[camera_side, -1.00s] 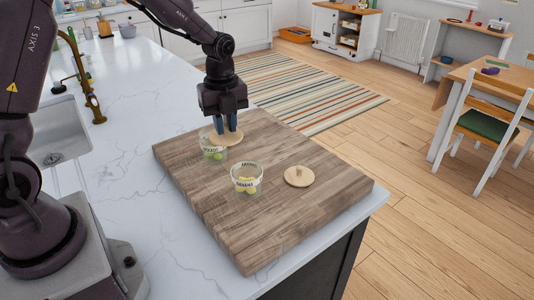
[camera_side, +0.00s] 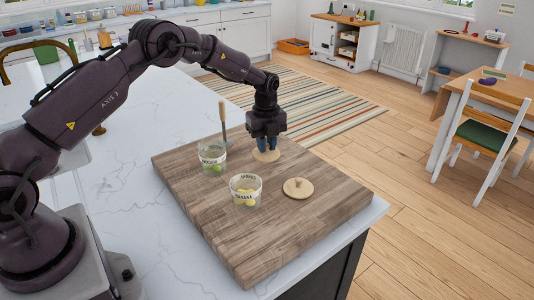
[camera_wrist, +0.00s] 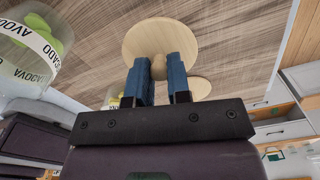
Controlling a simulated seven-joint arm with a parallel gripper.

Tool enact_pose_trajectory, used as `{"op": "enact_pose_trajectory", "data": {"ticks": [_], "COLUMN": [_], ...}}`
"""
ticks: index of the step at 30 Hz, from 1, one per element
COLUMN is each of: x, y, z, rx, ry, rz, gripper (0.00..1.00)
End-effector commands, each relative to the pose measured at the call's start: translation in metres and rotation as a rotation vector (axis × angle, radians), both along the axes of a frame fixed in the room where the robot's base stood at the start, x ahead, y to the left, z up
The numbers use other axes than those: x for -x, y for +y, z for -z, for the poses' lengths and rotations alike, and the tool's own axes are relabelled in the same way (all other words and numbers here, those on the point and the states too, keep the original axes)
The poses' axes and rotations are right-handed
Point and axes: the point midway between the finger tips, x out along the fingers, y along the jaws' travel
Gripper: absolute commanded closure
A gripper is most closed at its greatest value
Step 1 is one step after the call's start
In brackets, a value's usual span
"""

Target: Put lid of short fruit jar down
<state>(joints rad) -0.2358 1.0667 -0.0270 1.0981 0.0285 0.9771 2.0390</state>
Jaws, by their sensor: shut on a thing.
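My gripper (camera_side: 264,143) points down over the far part of the wooden board, shut on the knob of a round pale wooden lid (camera_side: 266,156). The lid is level and at or just above the board; I cannot tell if it touches. In the wrist view the lid (camera_wrist: 160,36) shows beyond the blue fingers (camera_wrist: 160,80), its knob between them. An open glass jar labelled avocado (camera_side: 212,158), with green fruit inside, stands to the left of the lid. An open glass jar labelled banana (camera_side: 245,190), with yellow fruit, stands nearer the camera.
A second wooden lid (camera_side: 298,188) lies knob up on the board, right of the banana jar. A wooden-handled tool (camera_side: 223,117) stands upright behind the avocado jar. The board (camera_side: 250,237) is clear at its front and right, and its far edge is close to the held lid.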

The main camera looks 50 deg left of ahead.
Motion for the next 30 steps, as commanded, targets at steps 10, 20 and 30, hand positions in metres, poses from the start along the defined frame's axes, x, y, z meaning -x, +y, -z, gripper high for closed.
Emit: {"op": "enact_pose_trajectory", "data": {"ticks": [10,20,30], "x": [-0.003,-0.003,-0.003], "y": [0.001,0.001,0.001], "z": [0.035,0.038,0.037], "rx": [-0.001,0.0,0.0], "ry": [0.0,0.001,0.0], "rz": [0.001,0.001,0.0], "gripper": [1.0,1.0,0.57]}}
